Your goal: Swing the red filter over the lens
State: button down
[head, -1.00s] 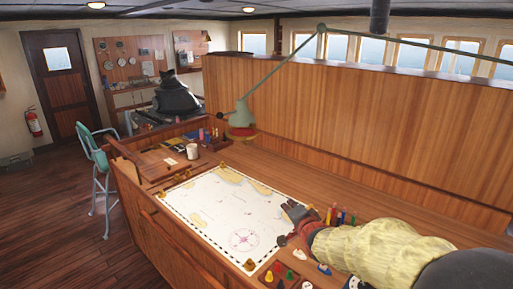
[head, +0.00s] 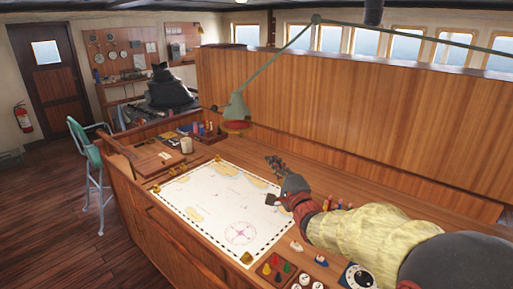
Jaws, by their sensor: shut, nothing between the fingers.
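The green desk lamp (head: 235,106) hangs from a long jointed arm over the far left part of the chart desk. The red filter (head: 236,125) shows as a small red disc just below the shade's rim. The lens is hidden from this angle, and I cannot tell how fully the filter covers it. My gripper (head: 271,161) is above the chart's right edge, to the right of the lamp and lower in the picture, apart from it. Its dark fingers are shut with nothing between them and point up and left.
A chart (head: 215,205) lies flat on the desk. A white mug (head: 187,145) and a bottle rack (head: 207,135) stand behind it. A tray of coloured pieces (head: 277,268) and a dial (head: 358,278) are near the front edge. A wooden partition (head: 350,120) rises behind the desk.

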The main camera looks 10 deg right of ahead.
jog(key=w+a+r, duration=0.2)
jog(key=w+a, duration=0.2)
jog(key=w, duration=0.8)
jog(key=shift+a+b, duration=0.15)
jog(key=shift+b, duration=0.3)
jog(key=shift+a, duration=0.1)
jog(key=shift+w+a+m+h+b, duration=0.1)
jog(key=shift+a+m+h+b, duration=0.3)
jog(key=shift+h+b, duration=0.25)
